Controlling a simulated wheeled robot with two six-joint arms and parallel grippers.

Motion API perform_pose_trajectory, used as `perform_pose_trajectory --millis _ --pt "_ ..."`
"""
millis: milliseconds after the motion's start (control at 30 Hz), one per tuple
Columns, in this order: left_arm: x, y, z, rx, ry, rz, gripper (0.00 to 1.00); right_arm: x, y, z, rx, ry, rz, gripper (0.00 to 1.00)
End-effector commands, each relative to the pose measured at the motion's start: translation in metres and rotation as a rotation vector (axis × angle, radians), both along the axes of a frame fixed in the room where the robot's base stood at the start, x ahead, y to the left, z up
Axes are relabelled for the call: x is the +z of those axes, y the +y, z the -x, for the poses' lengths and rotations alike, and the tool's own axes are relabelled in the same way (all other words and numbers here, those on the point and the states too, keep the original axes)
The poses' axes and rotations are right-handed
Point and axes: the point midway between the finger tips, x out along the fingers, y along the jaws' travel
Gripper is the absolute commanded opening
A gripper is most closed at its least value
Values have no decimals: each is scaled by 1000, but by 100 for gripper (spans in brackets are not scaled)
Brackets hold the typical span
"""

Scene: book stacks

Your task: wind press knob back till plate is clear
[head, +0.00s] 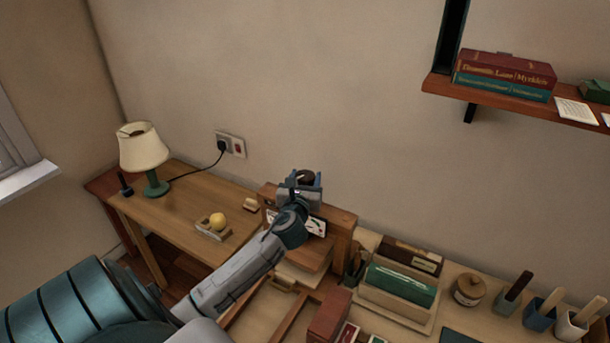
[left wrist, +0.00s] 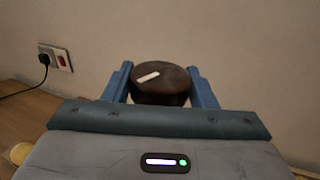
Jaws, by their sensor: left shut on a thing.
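The press (head: 342,216) is a wooden frame standing against the wall at the middle of the head view. Its dark round knob (head: 305,175) sits on top. In the left wrist view the knob (left wrist: 160,88) has a pale stripe slanting across its top. My left gripper (left wrist: 160,72) has one blue finger on each side of the knob and is shut on it. A wooden plate (head: 312,258) shows low in the press frame. My left arm and gripper hide part of the press, so the gap around the plate is not clear. My right gripper is in neither view.
A desk with a lamp (head: 144,150) and a small tray holding a yellow ball (head: 217,220) lies left. Right of the press stand a box of green books (head: 400,284), a round jar (head: 468,290) and several brush pots. A bookshelf (head: 440,84) hangs upper right.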

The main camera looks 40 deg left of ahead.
Motion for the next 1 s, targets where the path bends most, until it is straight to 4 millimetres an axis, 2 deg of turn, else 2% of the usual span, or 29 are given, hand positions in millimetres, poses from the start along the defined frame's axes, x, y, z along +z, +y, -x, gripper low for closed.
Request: perform_pose_trajectory --millis 400,1000 --pt "-4 -2 -1 396 6 9 29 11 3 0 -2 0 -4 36" --pt "-7 -2 -1 964 11 5 29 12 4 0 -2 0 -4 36"
